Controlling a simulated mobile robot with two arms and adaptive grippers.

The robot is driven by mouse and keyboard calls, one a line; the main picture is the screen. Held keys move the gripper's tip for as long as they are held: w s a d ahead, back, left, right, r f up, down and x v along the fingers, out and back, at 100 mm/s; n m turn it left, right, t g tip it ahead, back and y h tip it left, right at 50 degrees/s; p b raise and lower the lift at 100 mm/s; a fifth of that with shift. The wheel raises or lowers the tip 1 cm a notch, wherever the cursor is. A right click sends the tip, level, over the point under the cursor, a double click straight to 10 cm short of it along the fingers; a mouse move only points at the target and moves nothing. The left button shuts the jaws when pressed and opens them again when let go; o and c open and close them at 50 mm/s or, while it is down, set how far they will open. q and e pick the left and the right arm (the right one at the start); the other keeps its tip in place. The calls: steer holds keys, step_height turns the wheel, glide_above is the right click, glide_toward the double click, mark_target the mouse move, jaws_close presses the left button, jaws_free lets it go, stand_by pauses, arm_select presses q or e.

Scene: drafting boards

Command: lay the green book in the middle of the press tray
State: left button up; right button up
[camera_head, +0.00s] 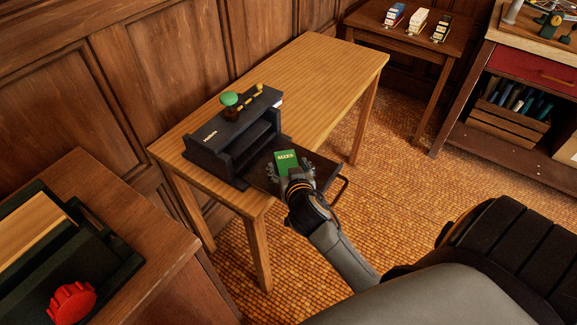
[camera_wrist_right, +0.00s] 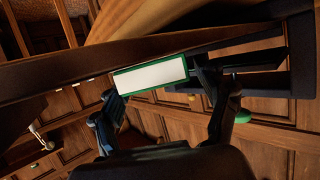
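The green book (camera_head: 286,160) lies flat with its lettered cover up. It appears to rest on the dark press tray (camera_head: 325,173), which is pulled out from the black press (camera_head: 232,140). My right gripper (camera_head: 291,172) is at the book's near end, fingers spread to either side of it. In the right wrist view the picture is upside down: the book (camera_wrist_right: 150,76) shows its pale page edge between the open fingers (camera_wrist_right: 165,95), against the tray. Whether a finger touches the book is hard to tell. My left gripper is not in view.
The press stands on a wooden table (camera_head: 330,75) against a panelled wall, with a green knob (camera_head: 229,98) on top. The tray's handle (camera_head: 341,188) sticks out at right. A cabinet with a red knob (camera_head: 71,302) is at lower left. The table's far part is clear.

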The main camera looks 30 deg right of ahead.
steer(key=shift+r, duration=0.25)
steer(key=v, duration=1.1)
steer(key=shift+s, duration=0.2)
steer(key=shift+s+a+r, duration=0.15)
steer(key=shift+s+r, duration=0.05)
steer(key=shift+s, duration=0.05)
